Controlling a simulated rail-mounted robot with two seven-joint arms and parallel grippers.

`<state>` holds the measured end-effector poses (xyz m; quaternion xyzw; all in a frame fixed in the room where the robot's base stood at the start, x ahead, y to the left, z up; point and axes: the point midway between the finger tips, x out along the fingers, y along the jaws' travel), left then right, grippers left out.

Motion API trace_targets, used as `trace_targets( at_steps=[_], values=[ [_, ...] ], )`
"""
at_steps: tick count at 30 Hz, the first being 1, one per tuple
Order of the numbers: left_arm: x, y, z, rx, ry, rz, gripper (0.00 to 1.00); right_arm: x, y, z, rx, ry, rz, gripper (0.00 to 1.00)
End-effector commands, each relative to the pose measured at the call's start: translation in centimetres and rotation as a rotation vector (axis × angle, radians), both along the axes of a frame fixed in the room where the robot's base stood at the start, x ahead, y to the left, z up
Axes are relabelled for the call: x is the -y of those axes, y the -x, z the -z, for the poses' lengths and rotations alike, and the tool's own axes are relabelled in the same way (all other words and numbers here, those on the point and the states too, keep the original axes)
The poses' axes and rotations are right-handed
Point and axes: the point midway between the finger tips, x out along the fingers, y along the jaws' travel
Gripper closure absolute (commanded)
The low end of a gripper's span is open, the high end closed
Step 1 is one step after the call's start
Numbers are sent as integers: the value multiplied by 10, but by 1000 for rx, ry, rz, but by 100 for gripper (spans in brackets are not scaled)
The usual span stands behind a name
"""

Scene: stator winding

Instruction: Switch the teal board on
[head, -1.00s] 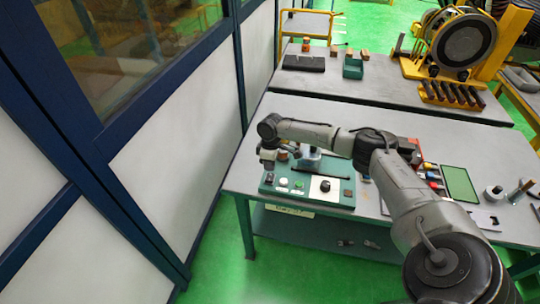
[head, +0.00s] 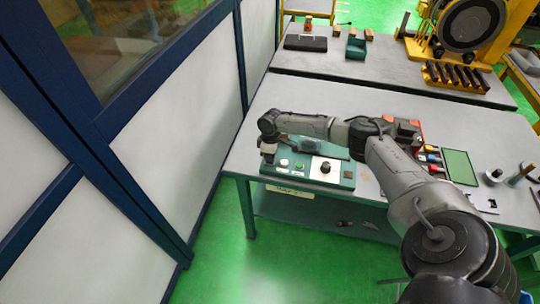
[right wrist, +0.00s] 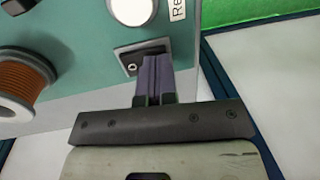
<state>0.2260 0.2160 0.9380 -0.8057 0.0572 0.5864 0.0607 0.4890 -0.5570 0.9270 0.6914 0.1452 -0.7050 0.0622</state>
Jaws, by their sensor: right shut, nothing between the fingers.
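The teal board (head: 345,184) lies at the front left of the near table in the head view, with a green button (head: 299,165) and a black knob on a white panel (head: 325,168). My right gripper (head: 268,158) is over its left end. In the right wrist view the right gripper (right wrist: 155,72) is shut and empty. Its fingertips are at a small metal switch plate (right wrist: 131,58) on the teal surface and hide part of it. I cannot tell whether they touch it or how the switch is set. A white round cap (right wrist: 132,8) is just beyond. My left gripper is not in view.
A copper-coloured coil (right wrist: 22,85) is left of the fingers in the right wrist view. In the head view, a green mat (head: 459,167) and small parts lie to the right. A white partition wall (head: 180,150) stands left of the table.

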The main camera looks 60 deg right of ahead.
Motion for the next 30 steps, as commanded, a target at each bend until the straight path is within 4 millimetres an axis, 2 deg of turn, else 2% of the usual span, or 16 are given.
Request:
trace_targets(
  at_steps=[1, 10, 24, 30],
  values=[
    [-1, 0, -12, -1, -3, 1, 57, -2, 2, -2, 3, 22, -2, 100],
    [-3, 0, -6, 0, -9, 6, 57, -1, 0, 3, 8, 31, 0, 100],
    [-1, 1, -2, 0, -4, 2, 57, 15, -3, 0, 8, 35, 3, 100],
    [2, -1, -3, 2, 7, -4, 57, 14, -4, -2, 9, 32, 1, 100]
  ],
)
